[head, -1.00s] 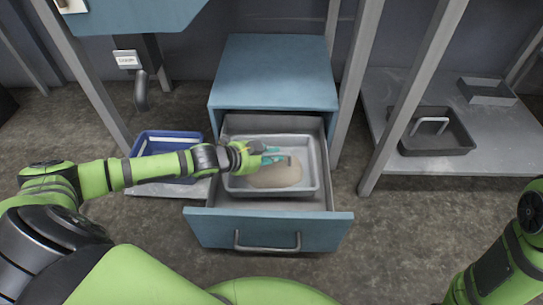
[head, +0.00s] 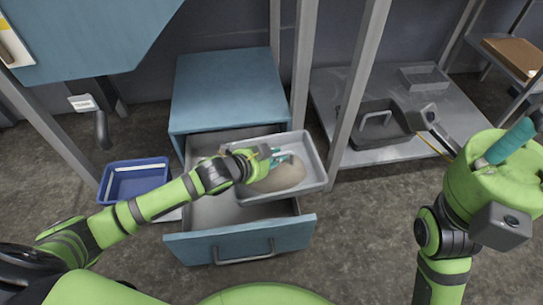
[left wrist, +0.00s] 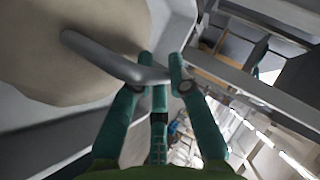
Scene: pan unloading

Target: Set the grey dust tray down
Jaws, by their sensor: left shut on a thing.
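The grey dust tray (head: 318,165) is a shallow rectangular pan with a pale heap of dust (head: 280,178) in it. It hangs raised and slightly tilted over the right part of the open drawer (head: 213,213), reaching past the drawer's right side. My left gripper (head: 272,158) is shut on the tray's handle. The left wrist view shows its teal fingers (left wrist: 161,68) around the grey handle bar (left wrist: 110,58), with the heap (left wrist: 60,40) beside it. My right gripper (head: 523,128) is at the right edge, partly cut off; its finger opening is unclear.
The blue cabinet (head: 228,88) stands behind the open drawer. A blue bin (head: 135,163) is on the left. A grey post (head: 356,90) stands between cabinet and shelf.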

